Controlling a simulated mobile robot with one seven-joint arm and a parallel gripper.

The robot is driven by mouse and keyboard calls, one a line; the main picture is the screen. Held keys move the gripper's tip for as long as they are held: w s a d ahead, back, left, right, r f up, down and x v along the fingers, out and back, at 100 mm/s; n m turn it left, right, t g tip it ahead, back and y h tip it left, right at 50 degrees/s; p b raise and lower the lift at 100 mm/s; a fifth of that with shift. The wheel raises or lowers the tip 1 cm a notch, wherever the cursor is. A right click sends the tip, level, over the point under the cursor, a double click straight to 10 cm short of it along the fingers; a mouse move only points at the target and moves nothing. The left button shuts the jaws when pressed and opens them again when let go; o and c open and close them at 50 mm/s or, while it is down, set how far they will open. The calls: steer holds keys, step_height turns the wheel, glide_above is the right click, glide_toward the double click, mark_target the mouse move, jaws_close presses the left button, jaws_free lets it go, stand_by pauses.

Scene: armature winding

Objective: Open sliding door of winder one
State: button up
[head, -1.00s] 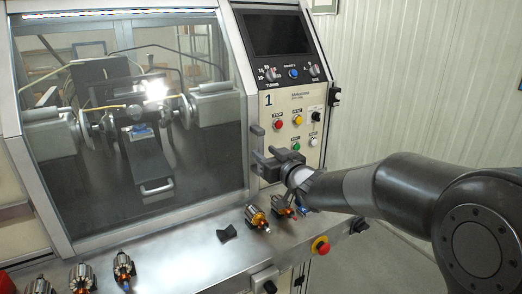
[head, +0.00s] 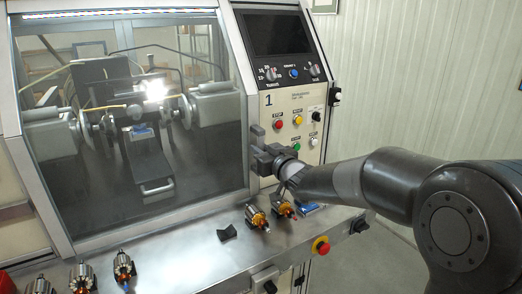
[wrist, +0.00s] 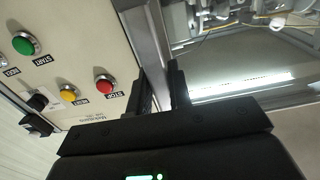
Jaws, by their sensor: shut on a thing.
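The winder marked 1 has a large transparent sliding door (head: 130,190) in a grey metal frame, and it is shut over the winding mechanism. The door's handle (head: 257,135) is at the right edge of the frame, beside the control panel. My gripper (head: 262,155) is at this handle, coming from the right. In the wrist view, the two fingers of my gripper (wrist: 162,92) are on either side of a grey upright bar (wrist: 150,50) and shut on it. The fingers hide part of the handle.
The control panel (head: 290,105) with buttons and knobs is right of the door. Several armatures, including one at the front (head: 123,265), and a small black piece (head: 227,233) sit on the metal ledge (head: 180,250). A red emergency stop (head: 320,245) is on the ledge's front.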

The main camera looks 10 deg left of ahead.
mark_target(64, 192)
jaws_close()
steer(key=s+a, duration=3.5)
steer(key=o, duration=0.7)
jaws_free()
steer(key=shift+s, duration=0.1)
